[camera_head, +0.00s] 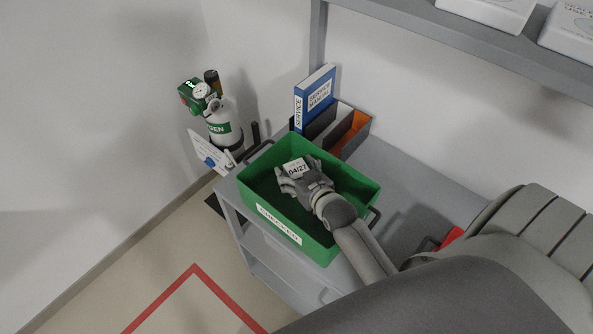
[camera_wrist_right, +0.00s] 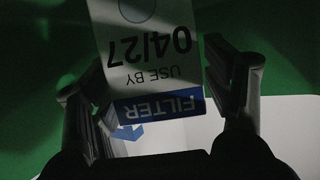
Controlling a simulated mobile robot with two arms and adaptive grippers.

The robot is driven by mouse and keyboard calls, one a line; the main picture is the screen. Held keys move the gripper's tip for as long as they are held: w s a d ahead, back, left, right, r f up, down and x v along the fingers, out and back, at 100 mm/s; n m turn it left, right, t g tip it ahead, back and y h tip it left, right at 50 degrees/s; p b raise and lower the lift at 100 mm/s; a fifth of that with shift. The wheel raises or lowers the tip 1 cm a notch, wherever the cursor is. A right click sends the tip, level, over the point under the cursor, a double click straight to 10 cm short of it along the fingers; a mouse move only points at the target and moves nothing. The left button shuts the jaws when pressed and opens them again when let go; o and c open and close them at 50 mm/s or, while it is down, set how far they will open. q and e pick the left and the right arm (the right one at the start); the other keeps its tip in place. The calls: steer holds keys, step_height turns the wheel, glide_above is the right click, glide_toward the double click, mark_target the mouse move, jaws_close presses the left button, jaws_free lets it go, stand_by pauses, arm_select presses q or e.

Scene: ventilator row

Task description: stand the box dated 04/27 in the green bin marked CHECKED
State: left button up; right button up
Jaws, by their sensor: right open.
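The green bin marked CHECKED (camera_head: 313,247) stands on the grey shelf unit. The box dated 04/27 (camera_head: 295,166) is inside the bin, its white label facing up toward the head camera. My right gripper (camera_head: 294,180) reaches down into the bin at the box. In the right wrist view the box (camera_wrist_right: 155,75) shows upside down, with a blue FILTER band, between the two spread fingers of my right gripper (camera_wrist_right: 160,95). The fingers are open; a gap shows on the right side. The box's base is hidden, so I cannot tell what it rests on. My left gripper is out of view.
A blue service manual (camera_head: 315,97) and an orange-and-grey holder (camera_head: 352,132) stand behind the bin. An oxygen cylinder (camera_head: 222,122) stands to the left. A grey upper shelf (camera_head: 440,32) with white boxes hangs above. A red item (camera_head: 452,237) lies to the right.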

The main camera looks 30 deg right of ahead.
steer(key=shift+r, duration=0.15)
steer(key=shift+s, duration=0.35)
steer(key=shift+b+v, duration=0.5)
steer(key=shift+v, duration=2.9)
steer(key=shift+r, duration=0.1)
